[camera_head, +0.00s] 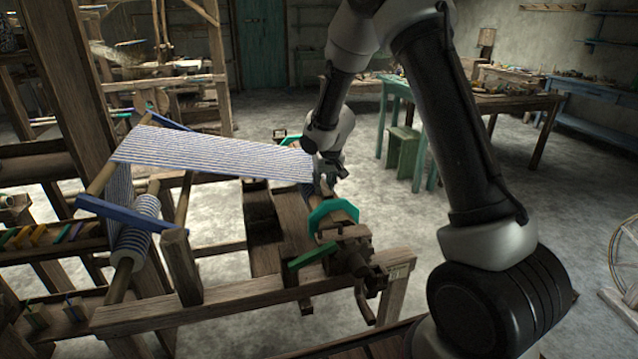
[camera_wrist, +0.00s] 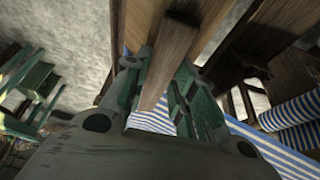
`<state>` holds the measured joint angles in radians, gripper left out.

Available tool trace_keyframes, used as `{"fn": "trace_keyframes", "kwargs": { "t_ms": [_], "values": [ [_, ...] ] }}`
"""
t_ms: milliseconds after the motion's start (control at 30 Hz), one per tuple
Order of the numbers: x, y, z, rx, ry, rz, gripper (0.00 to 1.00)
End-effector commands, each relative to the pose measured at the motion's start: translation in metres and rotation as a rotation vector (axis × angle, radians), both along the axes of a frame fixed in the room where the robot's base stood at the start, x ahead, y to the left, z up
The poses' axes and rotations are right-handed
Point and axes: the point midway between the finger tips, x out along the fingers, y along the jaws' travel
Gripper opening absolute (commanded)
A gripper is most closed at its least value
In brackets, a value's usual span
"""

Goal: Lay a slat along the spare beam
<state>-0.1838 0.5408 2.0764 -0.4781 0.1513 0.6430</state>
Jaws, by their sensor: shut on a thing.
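My gripper (camera_head: 326,172) is at the right end of the blue-and-white striped cloth (camera_head: 210,152), just above the beam with teal octagonal flanges (camera_head: 333,213). In the wrist view my gripper (camera_wrist: 160,88) has its green-padded fingers closed on a narrow wooden slat (camera_wrist: 172,55), which sticks out beyond the fingertips. The slat cannot be made out clearly in the head view, where the gripper and arm cover that spot. I cannot tell whether the slat touches the beam, or whether this beam is the spare one.
The loom's wooden side rail (camera_head: 250,303) runs along the front, with a green bar (camera_head: 313,254) above it. A striped cloth roll (camera_head: 138,228) is at the left. A green stool (camera_head: 403,155) and a workbench (camera_head: 515,102) stand behind. Open floor lies to the right.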

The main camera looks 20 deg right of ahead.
Motion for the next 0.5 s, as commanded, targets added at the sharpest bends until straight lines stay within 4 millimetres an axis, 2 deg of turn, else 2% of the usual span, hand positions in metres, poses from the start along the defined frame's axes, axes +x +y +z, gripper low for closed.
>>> {"fn": "trace_keyframes", "kwargs": {
  "t_ms": [333,367,467,500],
  "values": [
    [-0.0012,-0.0026,-0.0018,-0.001,0.004,-0.002,0.01],
    [-0.0013,-0.0026,-0.0019,-0.001,0.004,-0.002,0.3],
    [-0.0014,-0.0026,-0.0021,-0.001,0.004,-0.002,0.48],
    [-0.0014,-0.0025,-0.002,-0.001,0.004,-0.002,0.51]
  ]
}}
